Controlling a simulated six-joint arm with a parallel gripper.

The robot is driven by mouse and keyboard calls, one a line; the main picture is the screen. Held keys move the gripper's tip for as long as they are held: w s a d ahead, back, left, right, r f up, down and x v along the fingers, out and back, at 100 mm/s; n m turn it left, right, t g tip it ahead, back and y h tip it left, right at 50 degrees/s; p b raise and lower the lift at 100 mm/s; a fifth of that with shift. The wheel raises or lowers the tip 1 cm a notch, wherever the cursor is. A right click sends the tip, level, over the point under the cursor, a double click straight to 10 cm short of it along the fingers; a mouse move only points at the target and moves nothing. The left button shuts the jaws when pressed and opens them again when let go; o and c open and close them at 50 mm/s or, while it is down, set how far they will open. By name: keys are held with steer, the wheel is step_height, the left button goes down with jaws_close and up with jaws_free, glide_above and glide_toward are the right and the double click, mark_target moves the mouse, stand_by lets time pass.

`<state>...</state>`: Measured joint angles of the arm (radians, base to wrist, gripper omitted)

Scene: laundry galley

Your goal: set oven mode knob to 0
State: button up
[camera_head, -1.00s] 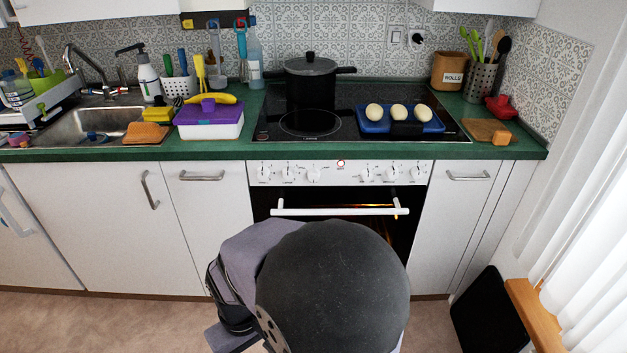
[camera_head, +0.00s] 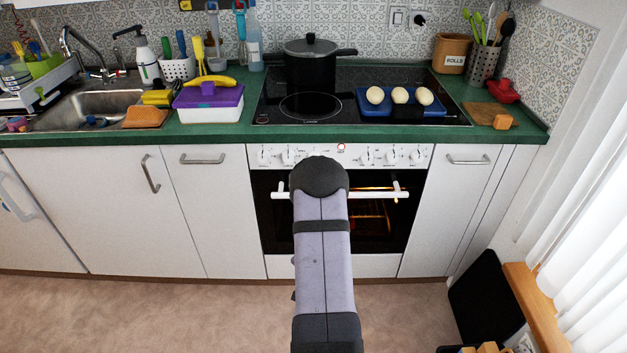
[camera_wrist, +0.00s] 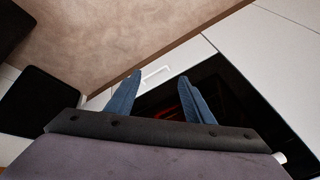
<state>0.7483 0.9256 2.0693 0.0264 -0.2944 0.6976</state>
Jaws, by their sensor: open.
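The oven's white control panel (camera_head: 354,151) runs under the counter edge. It has a row of white knobs, some left and some right of a small red-ringed light (camera_head: 341,146). My arm covers part of the middle. The mode knob cannot be told from the others, and the knob settings are too small to read. My gripper is hidden behind my arm in the head view. In the wrist view my gripper (camera_wrist: 160,82) has its two blue fingers apart with nothing between them. The dark oven front (camera_wrist: 225,90) lies beyond them. The knobs are not clear there.
The oven door's white bar handle (camera_head: 378,195) sticks out below the panel. Above are a black pot (camera_head: 310,68) and a blue tray (camera_head: 440,119) with pale round items. A black panel (camera_head: 486,303) stands at right. The floor in front is mostly clear.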

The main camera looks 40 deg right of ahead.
steer(key=w+d+r+m+t+h, duration=0.4)
steer(key=w+d+r, duration=0.3)
steer(key=w, duration=0.1)
steer(key=w+d+r+m+t+h, duration=0.2)
steer(key=r+m, duration=0.4)
steer(key=r, duration=0.2)
steer(key=w+d+r+m+t+h, duration=0.2)
steer(key=d+r+m+t+h, duration=0.1)
steer(key=r+m, duration=0.4)
steer(key=shift+w+d+r, duration=0.15)
steer(key=shift+r, duration=0.75)
steer(key=x, duration=0.7)
steer(key=shift+p, duration=0.35)
steer(key=shift+w+d, duration=0.1)
steer(key=shift+d, duration=0.05)
steer(key=c, duration=1)
